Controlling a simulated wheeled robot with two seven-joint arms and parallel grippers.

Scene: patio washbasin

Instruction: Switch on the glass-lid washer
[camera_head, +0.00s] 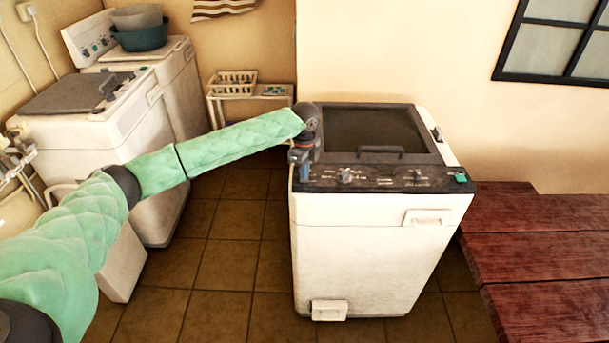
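The glass-lid washer (370,262) stands in the middle, a white machine with a dark glass lid (368,130) that is closed. Its dark control panel (392,181) runs along the front top edge, with several small knobs. A green spot (461,178) shows at the panel's right end. My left arm reaches across from the left. My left gripper (299,172) points down at the panel's left end and hides part of that corner. I cannot tell whether it touches the panel or how its fingers stand. My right gripper is out of view.
Two other white washers stand at the left; the back one (178,88) carries a teal basin (140,37). A low rack with a white basket (233,84) is at the back wall. A red-brown wooden table (545,250) stands close on the right. Tiled floor is free between the machines.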

